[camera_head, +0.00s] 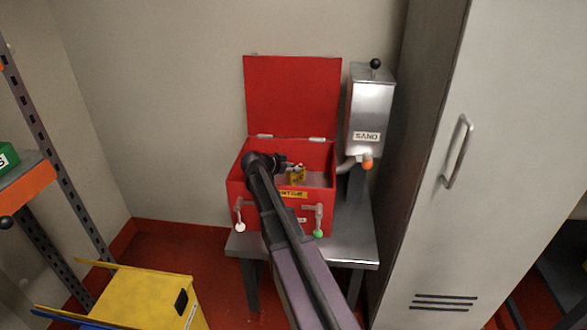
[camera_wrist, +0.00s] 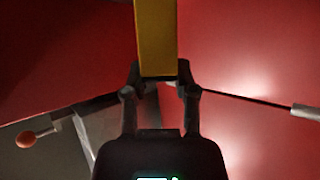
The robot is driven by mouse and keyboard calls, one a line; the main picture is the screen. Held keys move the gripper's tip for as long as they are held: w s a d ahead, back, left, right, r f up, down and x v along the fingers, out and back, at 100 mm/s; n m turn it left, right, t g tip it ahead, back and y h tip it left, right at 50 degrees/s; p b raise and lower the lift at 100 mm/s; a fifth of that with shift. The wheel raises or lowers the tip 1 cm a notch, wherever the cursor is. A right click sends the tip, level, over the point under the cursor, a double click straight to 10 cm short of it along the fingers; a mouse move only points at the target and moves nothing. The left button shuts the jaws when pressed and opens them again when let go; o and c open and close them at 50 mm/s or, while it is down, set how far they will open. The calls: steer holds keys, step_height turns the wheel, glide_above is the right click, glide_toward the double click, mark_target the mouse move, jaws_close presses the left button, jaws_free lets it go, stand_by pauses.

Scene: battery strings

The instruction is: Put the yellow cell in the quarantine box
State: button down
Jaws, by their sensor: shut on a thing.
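The quarantine box is a red box (camera_head: 235,190) on a small metal table, with its lid (camera_head: 292,95) standing open against the wall side. The yellow cell (camera_head: 297,174) is small in the head view, at the box's open top. In the wrist view the yellow cell (camera_wrist: 156,38) stands out from between the fingers of my gripper (camera_wrist: 158,78), which is shut on it. Red box surfaces fill most of the wrist view around it. In the head view my arm covers part of the box's front, and the cell's lower end is not clear.
The metal table (camera_head: 352,250) carries the box. A tall grey locker (camera_head: 430,200) is at right. A yellow cart (camera_head: 140,298) and shelf rack (camera_head: 55,160) are at left.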

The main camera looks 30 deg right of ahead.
steer(key=shift+c, duration=2)
jaws_free()
steer(key=shift+r+p, duration=0.7)
steer(key=shift+p, duration=0.05)
steer(key=p+v, duration=0.3)
steer(key=v, duration=0.4)
steer(key=shift+a, duration=0.25)
